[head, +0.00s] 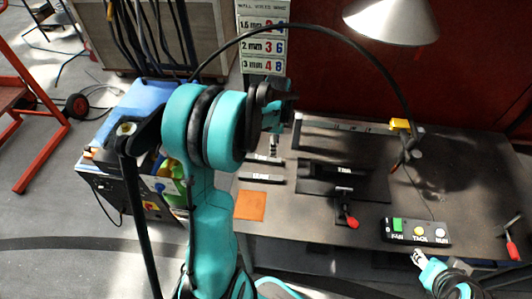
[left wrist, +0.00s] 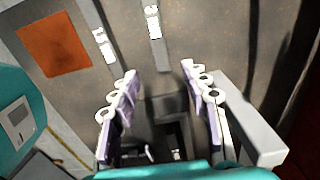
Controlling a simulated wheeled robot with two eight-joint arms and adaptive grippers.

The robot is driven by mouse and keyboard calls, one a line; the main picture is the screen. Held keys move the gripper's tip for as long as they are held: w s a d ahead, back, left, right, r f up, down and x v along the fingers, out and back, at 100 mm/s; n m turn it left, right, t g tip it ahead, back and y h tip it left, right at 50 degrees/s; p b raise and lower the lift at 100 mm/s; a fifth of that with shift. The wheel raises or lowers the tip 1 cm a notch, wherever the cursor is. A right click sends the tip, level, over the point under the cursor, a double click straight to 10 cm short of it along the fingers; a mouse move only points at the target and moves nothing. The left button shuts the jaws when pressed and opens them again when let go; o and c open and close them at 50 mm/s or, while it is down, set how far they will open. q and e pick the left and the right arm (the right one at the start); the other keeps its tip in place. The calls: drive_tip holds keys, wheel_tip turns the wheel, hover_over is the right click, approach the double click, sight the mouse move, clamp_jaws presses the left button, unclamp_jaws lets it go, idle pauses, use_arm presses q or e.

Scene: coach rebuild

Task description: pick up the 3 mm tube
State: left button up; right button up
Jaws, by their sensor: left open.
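I cannot make out a 3 mm tube for certain in either view. Two dark bars with white labels, (head: 262,158) and (head: 262,178), lie on the bench below my left gripper (head: 274,132); their print is too small to read. In the left wrist view, two white labels, (left wrist: 105,46) and (left wrist: 153,22), show beyond the fingertips. My left gripper (left wrist: 160,78) is open there, with purple pads apart and nothing seen between them. It is partly hidden behind its own arm in the head view. My right gripper (head: 418,258) is at the bench's front right, its opening unclear.
An orange square (head: 250,206) lies on the bench (head: 300,235). A dark tray (head: 318,186), a red-handled tool (head: 349,216) and a button box (head: 416,232) stand to its right. A grey rail (head: 335,125) runs behind. A lamp (head: 392,20) hangs above, beside a wire-size chart (head: 263,45).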

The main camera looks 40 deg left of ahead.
sight(272, 159)
use_arm(q)
wheel_tip(272, 159, down, 3)
drive_tip(key=shift+a+r+b, duration=0.1)
drive_tip(key=shift+b, duration=0.35)
drive_tip(key=f, duration=0.1)
drive_tip(key=f+b, duration=0.1)
drive_tip(key=f, duration=0.2)
drive_tip(key=shift+a+f+b, duration=0.2)
drive_tip(key=shift+a+b, duration=0.1)
drive_tip(key=shift+b, duration=0.1)
drive_tip(key=shift+f, duration=0.4)
drive_tip(key=shift+s+r, duration=0.1)
drive_tip(key=shift+c, duration=1.2)
clamp_jaws()
